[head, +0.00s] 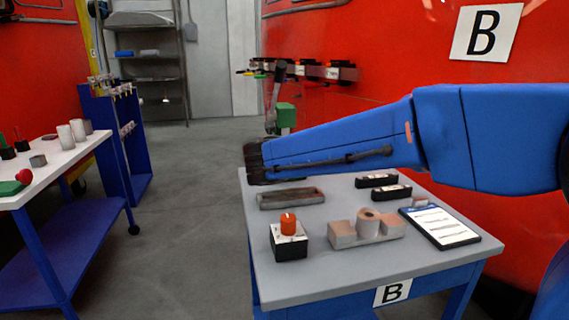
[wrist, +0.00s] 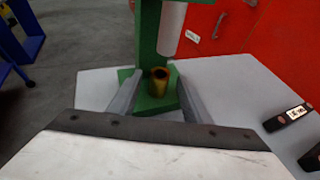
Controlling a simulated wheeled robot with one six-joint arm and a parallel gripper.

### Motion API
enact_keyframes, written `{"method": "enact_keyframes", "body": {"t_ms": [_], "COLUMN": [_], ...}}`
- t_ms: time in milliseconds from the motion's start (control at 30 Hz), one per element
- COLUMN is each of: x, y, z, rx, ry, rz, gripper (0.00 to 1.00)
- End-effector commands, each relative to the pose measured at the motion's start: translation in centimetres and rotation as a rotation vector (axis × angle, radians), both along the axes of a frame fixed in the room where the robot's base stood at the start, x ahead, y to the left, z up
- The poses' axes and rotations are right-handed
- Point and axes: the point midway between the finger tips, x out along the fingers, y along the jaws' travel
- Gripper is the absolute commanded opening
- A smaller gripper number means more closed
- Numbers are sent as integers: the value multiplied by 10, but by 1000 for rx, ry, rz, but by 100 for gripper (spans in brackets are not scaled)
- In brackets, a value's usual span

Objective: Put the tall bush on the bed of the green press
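The green press (wrist: 148,28) stands ahead of my gripper in the wrist view, with a pale cylindrical ram above its green bed (wrist: 148,103). A hollow brass-coloured bush (wrist: 158,82) appears to stand upright on the bed, below and slightly left of the ram. My gripper (wrist: 157,82) has one finger on each side of the bush, with visible gaps, so it is open. In the head view the press (head: 286,115) shows partly behind my blue arm. My gripper's dark end (head: 255,165) is at the table's far left, its fingers hidden.
A white-topped bench (head: 55,160) is left, across clear floor.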

Motion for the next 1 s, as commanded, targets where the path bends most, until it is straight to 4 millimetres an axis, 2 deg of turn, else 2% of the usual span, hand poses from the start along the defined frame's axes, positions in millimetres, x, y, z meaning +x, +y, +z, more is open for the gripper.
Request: {"method": "enact_keyframes", "body": {"t_ms": [167,267,700,800,1000], "x": [0,-8,-81,-95,-108], "y": [0,1,10,12,13], "z": [3,6,36,42,47], "rx": [1,2,1,1,0], "ry": [-1,-1,-1,-1,0], "rz": [0,1,3,3,1], "gripper": [44,44,44,44,44]}}
